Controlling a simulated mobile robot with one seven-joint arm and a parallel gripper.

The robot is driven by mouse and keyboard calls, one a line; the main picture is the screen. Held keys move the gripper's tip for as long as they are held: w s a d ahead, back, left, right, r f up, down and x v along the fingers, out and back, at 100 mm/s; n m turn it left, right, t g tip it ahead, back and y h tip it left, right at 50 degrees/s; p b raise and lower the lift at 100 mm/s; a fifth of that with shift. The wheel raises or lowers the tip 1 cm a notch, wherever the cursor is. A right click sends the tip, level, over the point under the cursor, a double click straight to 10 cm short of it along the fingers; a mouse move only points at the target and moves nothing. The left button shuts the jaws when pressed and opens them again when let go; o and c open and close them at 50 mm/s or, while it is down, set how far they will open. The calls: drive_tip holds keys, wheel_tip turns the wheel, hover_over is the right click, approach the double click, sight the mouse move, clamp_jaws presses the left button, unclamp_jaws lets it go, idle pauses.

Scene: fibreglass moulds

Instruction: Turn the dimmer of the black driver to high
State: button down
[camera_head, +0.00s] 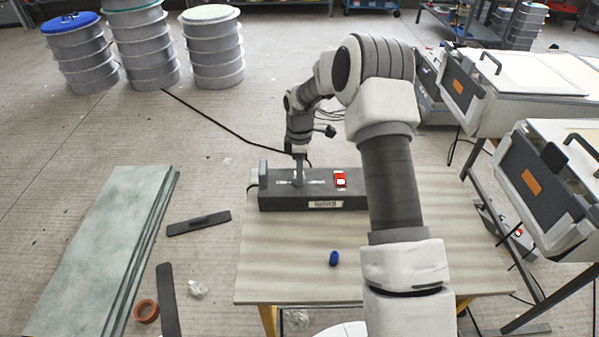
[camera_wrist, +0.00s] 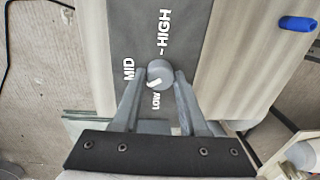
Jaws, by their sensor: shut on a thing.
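The black driver (camera_head: 280,202) is a long dark box on the table, with a label on its front face. Its top face (camera_wrist: 193,15) fills the middle of the wrist view, printed with LOW, MID and HIGH. The grey round dimmer knob (camera_wrist: 161,72) stands between these words. Its white mark points down and slightly left in the wrist view, toward LOW. My gripper (camera_wrist: 159,78) is shut on the dimmer knob, one finger on each side. In the head view my gripper (camera_head: 299,176) points down onto the left part of the driver and hides the knob.
A red switch (camera_head: 341,180) sits on the driver, right of my gripper. A grey upright block (camera_head: 263,172) is at its left end. A small blue item (camera_head: 334,258) lies on the table (camera_head: 285,275). White-lidded machines (camera_head: 530,75) stand to the right.

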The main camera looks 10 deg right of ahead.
drive_tip(key=m, duration=1.2)
drive_tip(key=shift+s+m, duration=0.1)
drive_tip(key=shift+m, duration=0.3)
drive_tip(key=m, duration=0.6)
drive_tip(key=shift+t, duration=0.4)
drive_tip(key=m, duration=0.5)
drive_tip(key=shift+m, duration=0.4)
drive_tip(key=shift+c, duration=2.2)
unclamp_jaws()
